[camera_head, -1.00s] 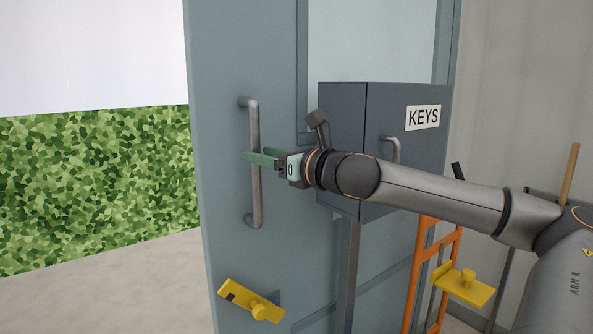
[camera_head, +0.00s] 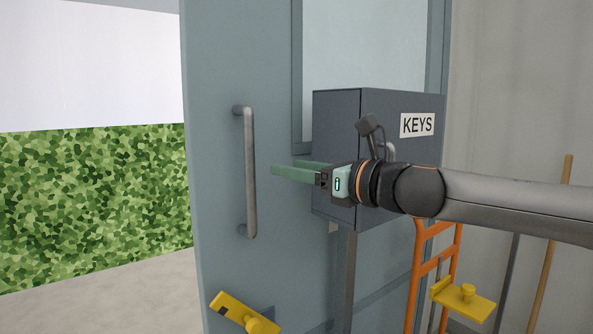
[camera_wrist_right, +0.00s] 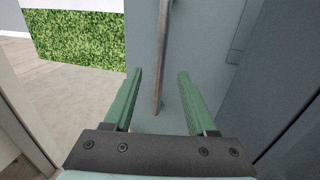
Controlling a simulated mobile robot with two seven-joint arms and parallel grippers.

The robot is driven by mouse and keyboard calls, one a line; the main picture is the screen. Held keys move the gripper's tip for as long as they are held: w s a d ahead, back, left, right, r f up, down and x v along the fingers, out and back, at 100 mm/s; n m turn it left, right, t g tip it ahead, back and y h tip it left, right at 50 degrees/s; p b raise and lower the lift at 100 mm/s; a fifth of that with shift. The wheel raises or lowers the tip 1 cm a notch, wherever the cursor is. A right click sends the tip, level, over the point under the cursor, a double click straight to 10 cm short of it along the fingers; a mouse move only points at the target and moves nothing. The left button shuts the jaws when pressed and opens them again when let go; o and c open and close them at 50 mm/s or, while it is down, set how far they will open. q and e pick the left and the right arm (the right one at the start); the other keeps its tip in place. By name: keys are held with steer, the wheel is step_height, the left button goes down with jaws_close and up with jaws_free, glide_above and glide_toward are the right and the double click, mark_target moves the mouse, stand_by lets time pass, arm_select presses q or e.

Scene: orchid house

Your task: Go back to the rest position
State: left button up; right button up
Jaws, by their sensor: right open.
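My right gripper (camera_head: 283,170) is open and empty, in front of the blue-grey door and to the right of its handle. My right arm comes in from the right, passing in front of the key box. My left gripper is not in view.
The dark grey key box (camera_head: 336,150) is close behind my right wrist. The blue-grey door (camera_head: 215,100) has a yellow latch (camera_head: 240,312) low down. An orange frame (camera_head: 418,275) and a yellow bracket (camera_head: 465,300) stand at the lower right. A green hedge (camera_head: 90,205) shows at left.

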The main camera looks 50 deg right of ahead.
mark_target(251, 211)
stand_by(0.5)
